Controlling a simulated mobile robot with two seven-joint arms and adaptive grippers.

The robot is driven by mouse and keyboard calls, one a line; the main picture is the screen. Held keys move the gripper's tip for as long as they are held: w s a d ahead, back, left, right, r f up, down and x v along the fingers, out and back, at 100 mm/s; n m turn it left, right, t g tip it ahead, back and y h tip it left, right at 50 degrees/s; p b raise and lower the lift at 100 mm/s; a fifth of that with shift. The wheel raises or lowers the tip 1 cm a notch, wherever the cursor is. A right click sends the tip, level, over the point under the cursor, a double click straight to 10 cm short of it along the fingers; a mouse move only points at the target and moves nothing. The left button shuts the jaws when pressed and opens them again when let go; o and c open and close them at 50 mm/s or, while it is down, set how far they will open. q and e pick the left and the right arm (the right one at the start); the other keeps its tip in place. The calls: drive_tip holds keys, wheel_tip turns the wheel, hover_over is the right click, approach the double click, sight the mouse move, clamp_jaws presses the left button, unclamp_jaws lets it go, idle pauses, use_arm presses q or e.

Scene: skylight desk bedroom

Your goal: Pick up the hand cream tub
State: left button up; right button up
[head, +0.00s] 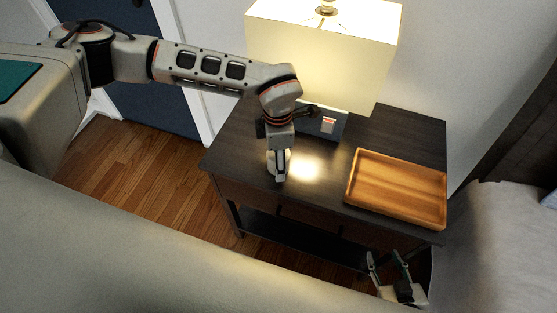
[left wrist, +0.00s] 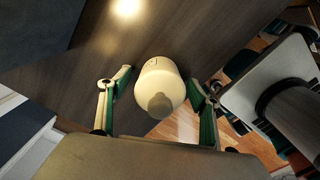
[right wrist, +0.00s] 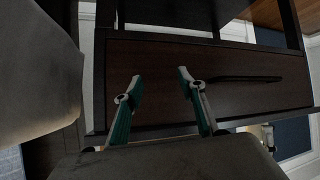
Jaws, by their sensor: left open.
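The hand cream tub (left wrist: 160,78) is a cream-white rounded container with a darker round knob-like end, on the dark nightstand top. In the left wrist view it sits between the two spread fingers of my left gripper (left wrist: 160,86), with a small gap visible on each side. In the head view my left gripper (head: 279,172) points down at the nightstand's left part and hides most of the tub. My right gripper (head: 385,256) is open and empty, low in front of the nightstand. In the right wrist view, my right gripper (right wrist: 156,86) faces a dark drawer front.
The dark nightstand (head: 325,168) also carries a lamp with a lit shade (head: 320,55) behind my left gripper and a wooden tray (head: 398,188) to the right. A bed (head: 495,240) stands at the right. Wood floor (head: 130,175) shows at the left.

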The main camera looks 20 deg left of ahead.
use_arm(q)
drive_tip(key=c, duration=1.3)
drive_tip(key=shift+r, duration=0.15)
